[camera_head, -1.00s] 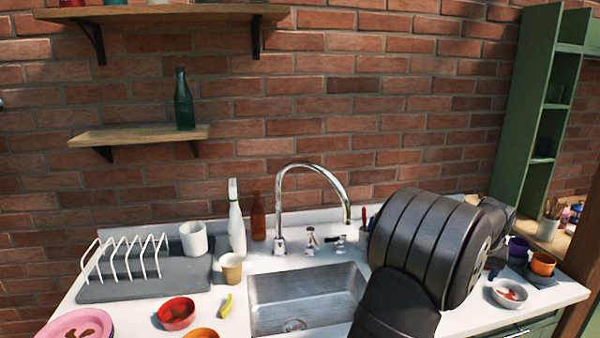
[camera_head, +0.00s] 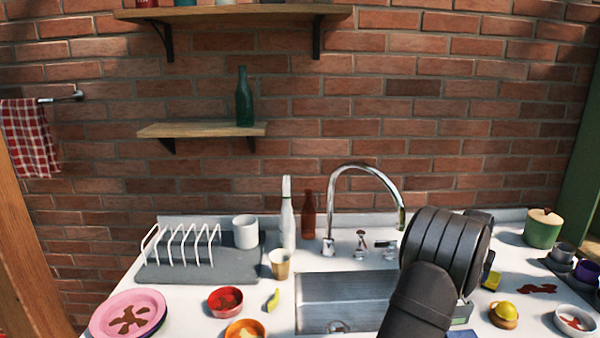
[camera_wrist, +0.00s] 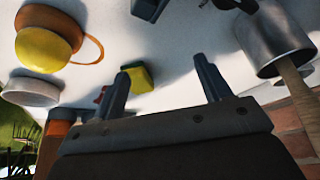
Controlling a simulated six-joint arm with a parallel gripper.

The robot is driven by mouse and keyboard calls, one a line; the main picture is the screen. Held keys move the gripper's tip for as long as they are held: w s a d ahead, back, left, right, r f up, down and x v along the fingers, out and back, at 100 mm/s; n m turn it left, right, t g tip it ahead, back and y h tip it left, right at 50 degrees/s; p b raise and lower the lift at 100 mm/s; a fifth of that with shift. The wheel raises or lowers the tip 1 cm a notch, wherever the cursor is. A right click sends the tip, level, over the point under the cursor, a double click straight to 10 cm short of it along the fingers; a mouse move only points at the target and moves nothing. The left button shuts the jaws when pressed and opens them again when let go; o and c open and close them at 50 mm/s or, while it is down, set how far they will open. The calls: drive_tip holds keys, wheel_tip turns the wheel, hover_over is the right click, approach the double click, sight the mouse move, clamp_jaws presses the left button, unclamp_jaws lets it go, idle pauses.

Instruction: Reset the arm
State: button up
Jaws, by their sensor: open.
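My arm (camera_head: 440,255) rises at the right of the sink in the head view, dark and thick; it hides part of the counter behind it. My gripper (camera_wrist: 160,85) shows in the wrist view with its two dark fingers spread apart. Nothing is between the fingers. A yellow and green sponge (camera_wrist: 137,78) shows near the left finger, apart from what the gripper could hold. The gripper's fingertips are hidden in the head view.
The steel sink (camera_head: 345,290) and curved faucet (camera_head: 365,170) are left of my arm. A dish rack (camera_head: 185,245), white bottle (camera_head: 287,215), brown bottle (camera_head: 308,218) and beige cup (camera_head: 280,264) stand further left. A green pot (camera_head: 542,232) and white bowl (camera_head: 574,320) are right.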

drive_tip(key=w+f, duration=0.2)
drive_tip(key=f, duration=0.1)
drive_tip(key=shift+a, duration=0.35)
drive_tip(key=shift+f, duration=0.65)
drive_tip(key=shift+r, duration=0.1)
drive_tip(key=shift+r, duration=0.2)
drive_tip(key=r, duration=0.1)
drive_tip(key=s+r, duration=0.1)
drive_tip(key=r, duration=0.1)
drive_tip(key=shift+s+d+r, duration=0.25)
drive_tip(key=shift+d, duration=0.05)
drive_tip(key=s+d+r, duration=0.1)
drive_tip(key=s+r, duration=0.1)
drive_tip(key=s, duration=0.2)
drive_tip(key=s+d+r, duration=0.2)
drive_tip(key=s, duration=0.2)
drive_tip(key=s+d+r, duration=0.1)
drive_tip(key=s+r, duration=0.1)
drive_tip(key=s, duration=0.3)
drive_tip(key=shift+d+r, duration=0.25)
drive_tip(key=shift+r, duration=0.05)
drive_tip(key=shift+s+d+r, duration=0.1)
drive_tip(key=shift+s+d, duration=0.05)
drive_tip(key=shift+s, duration=0.5)
drive_tip(key=shift+w, duration=0.15)
